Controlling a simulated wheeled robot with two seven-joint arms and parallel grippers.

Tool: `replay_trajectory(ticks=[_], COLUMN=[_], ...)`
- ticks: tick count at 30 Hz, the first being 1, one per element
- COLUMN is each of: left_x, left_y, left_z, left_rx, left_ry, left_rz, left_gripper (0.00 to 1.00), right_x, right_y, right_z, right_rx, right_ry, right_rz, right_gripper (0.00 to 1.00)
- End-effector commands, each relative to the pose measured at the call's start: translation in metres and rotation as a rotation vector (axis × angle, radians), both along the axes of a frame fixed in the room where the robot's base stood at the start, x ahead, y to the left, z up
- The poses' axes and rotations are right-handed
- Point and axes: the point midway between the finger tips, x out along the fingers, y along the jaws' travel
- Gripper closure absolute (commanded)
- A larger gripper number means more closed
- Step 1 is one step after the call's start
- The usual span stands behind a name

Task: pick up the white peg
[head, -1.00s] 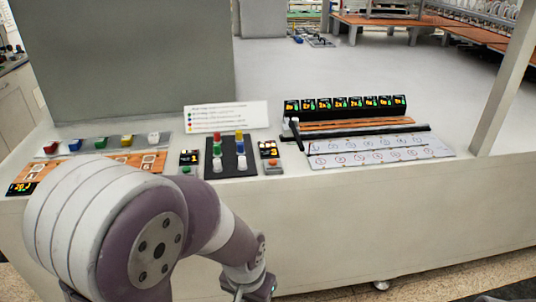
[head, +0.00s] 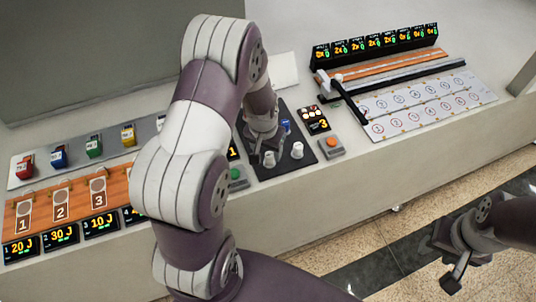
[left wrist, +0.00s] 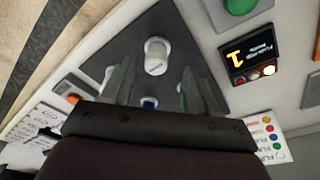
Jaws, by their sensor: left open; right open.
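A white peg (head: 269,160) stands upright at the front left of a dark panel (head: 312,158). A second white peg (head: 297,150) stands to its right, with a blue peg (head: 286,126) behind. My left gripper (head: 264,148) is open over the panel, just above the front left white peg. In the left wrist view this white peg (left wrist: 156,55) shows ahead between the open fingers (left wrist: 157,74). The second white peg (left wrist: 108,76) is outside the left finger. The blue peg (left wrist: 148,103) and a green peg are partly hidden. My right gripper (head: 448,258) is open and empty, low at the right.
A green button (head: 237,175) and an orange button (head: 333,143) flank the panel. Colored blocks stand on a tray (head: 20,180) at the left. A lever (head: 345,95) and a numbered white board (head: 460,105) lie to the right.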

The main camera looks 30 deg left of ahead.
Motion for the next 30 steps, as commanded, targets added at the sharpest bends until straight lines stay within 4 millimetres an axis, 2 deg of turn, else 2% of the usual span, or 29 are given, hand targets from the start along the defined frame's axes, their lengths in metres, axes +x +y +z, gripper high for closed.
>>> replay_trajectory(ticks=[4,7,15,17,18,21,30], left_x=[0.007,0.01,0.012,0.012,0.012,0.012,0.012], left_y=[0.001,0.001,0.001,0.001,0.001,0.001,0.001], left_z=[-0.023,-0.04,-0.047,-0.047,-0.047,-0.047,-0.045], left_rx=[-0.002,-0.001,0.0,0.0,0.0,0.0,0.0], left_ry=[0.007,0.004,0.0,0.001,0.0,0.001,0.0], left_rz=[0.0,0.0,0.0,0.0,0.0,0.0,0.0], left_gripper=[0.41,0.41,0.41,0.61,0.74,1.0,1.0], right_x=[0.0,0.0,0.0,0.0,0.0,0.0,0.0], right_y=[0.0,0.0,0.0,0.0,0.0,0.0,0.0], right_z=[0.017,0.017,0.016,0.016,0.016,0.016,0.016], right_rx=[0.0,0.0,0.0,0.0,0.0,0.0,0.0], right_ry=[0.0,0.0,0.0,0.0,0.0,0.0,0.0], right_rz=[-0.001,-0.001,-0.001,-0.001,0.0,0.0,-0.001], right_gripper=[0.57,0.57,0.57,0.57,0.57,0.57,0.57])
